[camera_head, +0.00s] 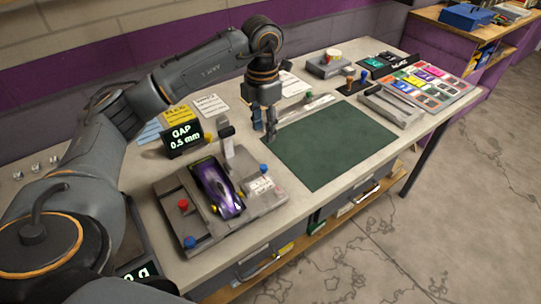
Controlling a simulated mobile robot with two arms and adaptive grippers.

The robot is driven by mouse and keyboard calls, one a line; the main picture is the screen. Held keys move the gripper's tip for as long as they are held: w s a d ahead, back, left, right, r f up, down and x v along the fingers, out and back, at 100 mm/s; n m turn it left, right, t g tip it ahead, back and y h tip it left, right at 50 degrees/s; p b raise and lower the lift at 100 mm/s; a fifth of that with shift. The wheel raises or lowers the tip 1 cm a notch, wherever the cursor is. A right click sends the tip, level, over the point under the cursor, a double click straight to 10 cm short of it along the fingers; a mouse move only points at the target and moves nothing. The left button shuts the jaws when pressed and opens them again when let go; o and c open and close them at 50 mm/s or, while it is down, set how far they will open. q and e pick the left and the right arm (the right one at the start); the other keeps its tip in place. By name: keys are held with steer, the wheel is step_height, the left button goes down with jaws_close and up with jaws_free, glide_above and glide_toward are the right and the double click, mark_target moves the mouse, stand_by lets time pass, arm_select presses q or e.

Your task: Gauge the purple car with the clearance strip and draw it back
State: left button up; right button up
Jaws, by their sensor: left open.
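The purple car (218,187) sits on a grey fixture block (177,208) near the front left of the bench. A small black display (184,140) behind it reads "GAP 0.5 mm". My left gripper (270,138) points down at the left edge of the green mat, right of and behind the car, apart from it. It is open, and I see nothing held in it. A thin light strip with a green knob (309,95) lies just behind the gripper; I cannot tell if it is the clearance strip. My right gripper is not in view.
The green mat (335,145) is bare. Knobs in red (183,204) and blue (190,242) stand on the fixture. An upright grey post (227,140) rises behind the car. A grey device (327,66), stamps (350,80) and a tray of coloured cards (430,87) stand at the back right.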

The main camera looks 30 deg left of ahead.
arm_select(q)
steer(key=p, duration=0.1)
glide_above(263, 167)
step_height(263, 167, down, 6)
steer(key=shift+s, duration=0.15)
steer(key=f, duration=0.3)
steer(key=f+p, duration=0.1)
steer(key=f, duration=0.2)
steer(key=shift+w+f+p, duration=0.2)
steer(key=shift+f+p, duration=0.1)
steer(key=shift+f, duration=0.2)
jaws_close()
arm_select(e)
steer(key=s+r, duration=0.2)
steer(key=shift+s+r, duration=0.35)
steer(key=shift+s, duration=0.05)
